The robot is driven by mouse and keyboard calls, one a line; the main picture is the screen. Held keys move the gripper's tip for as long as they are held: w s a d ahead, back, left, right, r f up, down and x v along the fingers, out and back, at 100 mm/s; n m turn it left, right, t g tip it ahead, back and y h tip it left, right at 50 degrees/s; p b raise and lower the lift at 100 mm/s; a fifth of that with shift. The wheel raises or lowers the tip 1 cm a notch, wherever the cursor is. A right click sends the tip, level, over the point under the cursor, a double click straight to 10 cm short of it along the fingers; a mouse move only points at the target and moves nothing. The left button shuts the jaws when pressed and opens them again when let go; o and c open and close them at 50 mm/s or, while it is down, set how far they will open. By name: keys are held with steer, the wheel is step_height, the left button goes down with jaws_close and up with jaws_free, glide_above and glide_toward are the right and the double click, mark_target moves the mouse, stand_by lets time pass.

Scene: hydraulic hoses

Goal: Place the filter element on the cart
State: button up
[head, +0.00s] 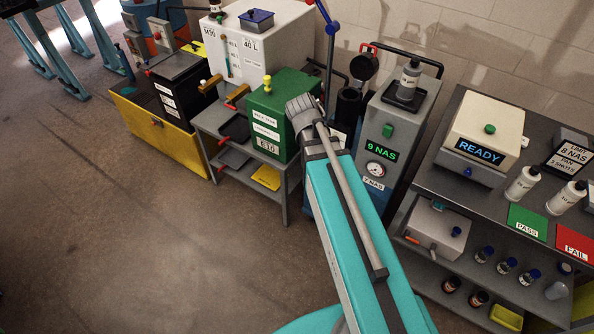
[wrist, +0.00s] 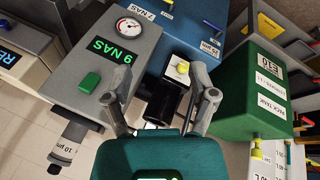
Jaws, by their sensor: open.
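My gripper (wrist: 160,97) is open, with its two grey fingers spread wide. In the head view my gripper (head: 300,105) is between the green tank and the cart. The grey cart (head: 398,128) shows a green "9 NAS" display and a gauge; its panel also fills the left of the wrist view (wrist: 85,75). A pale cylinder labelled 10 µm (wrist: 62,152), which looks like the filter element, is at the wrist view's lower left. In the head view a similar cylinder (head: 409,78) stands upright in a black tray on the cart's top. My gripper is apart from it.
A black cylindrical housing (head: 348,104) stands beside the cart, with a dark round part (head: 363,67) above it. The green tank (head: 284,115) is close on the left. A bench (head: 440,180) with bottles is at right. Floor (head: 130,235) is clear at left.

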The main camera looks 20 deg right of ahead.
steer(key=s+a+f+n+y, duration=0.1)
steer(key=s+a+n+y, duration=0.3)
steer(key=a, duration=0.6)
steer(key=shift+s+a+f+n+g+y, duration=0.15)
steer(key=shift+s+f+n+g+y, duration=0.2)
steer(key=shift+s+n, duration=0.25)
